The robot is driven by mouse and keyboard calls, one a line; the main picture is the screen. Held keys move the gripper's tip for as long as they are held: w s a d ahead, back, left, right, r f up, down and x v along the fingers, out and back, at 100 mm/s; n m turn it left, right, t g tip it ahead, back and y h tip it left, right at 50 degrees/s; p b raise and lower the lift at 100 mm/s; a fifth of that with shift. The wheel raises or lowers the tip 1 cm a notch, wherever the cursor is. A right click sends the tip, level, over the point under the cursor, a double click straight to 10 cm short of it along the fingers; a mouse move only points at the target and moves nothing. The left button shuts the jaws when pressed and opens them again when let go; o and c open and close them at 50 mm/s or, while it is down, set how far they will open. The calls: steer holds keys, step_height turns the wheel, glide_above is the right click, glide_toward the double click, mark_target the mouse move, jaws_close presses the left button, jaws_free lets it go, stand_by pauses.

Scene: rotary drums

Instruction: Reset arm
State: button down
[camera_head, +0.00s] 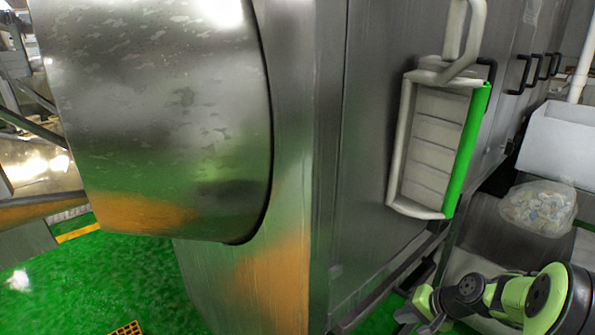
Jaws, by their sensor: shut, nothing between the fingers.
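My arm (535,298), yellow-green and black, reaches in from the lower right corner. My gripper (412,318) is at its left end, low in the picture near the bottom edge. It is shut with nothing held, and is small and partly cut off here. It is apart from the large steel drum (160,110) at the left and below the steel cabinet side (365,150).
A white-framed step or rack with a green edge (465,150) hangs on the cabinet side above my gripper. Black handles (520,75) line the cabinet farther back. A clear bag (538,207) and a white bin (555,140) are at the right. Green floor (130,280) is open at lower left.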

steer(key=s+a+r+n+h+p, duration=0.1)
steer(key=s+a+r+n+p, duration=0.1)
steer(key=s+a+r, duration=0.35)
steer(key=s+a+r+n+g+h+p, duration=0.1)
steer(key=s+a+r+h, duration=0.1)
steer(key=r, duration=0.6)
steer(key=s+a+r+n+h+p, duration=0.1)
steer(key=s+a+r+n+p, duration=0.1)
steer(key=s+a+r, duration=0.3)
steer(key=s+r+n+p, duration=0.1)
steer(key=s+r, duration=0.2)
steer(key=s, duration=0.3)
steer(key=s+r+n+t+p, duration=0.1)
steer(key=s+r, duration=0.3)
steer(key=s, duration=0.3)
steer(key=shift+a+h+p, duration=0.35)
steer(key=shift+h, duration=0.05)
steer(key=shift+s, duration=0.1)
